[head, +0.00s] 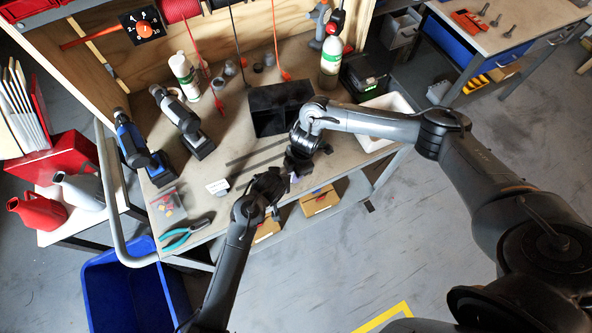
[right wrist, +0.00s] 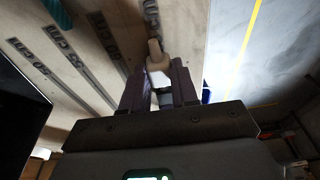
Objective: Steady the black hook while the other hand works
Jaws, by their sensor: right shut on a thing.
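My right gripper (head: 294,173) is low over the front edge of the workbench, its fingers pointing down. In the right wrist view its two fingers (right wrist: 158,88) are closed on a small piece with a rounded end, which I take to be the hook (right wrist: 155,50). It looks grey-brown in this light, with a white patch below; its full shape is hidden. My left gripper (head: 268,184) is just left of the right one, at the same bench edge. Its fingertips are too dark and small to show whether they are open or hold anything.
Cardboard boxes (head: 319,200) sit on the shelf below.

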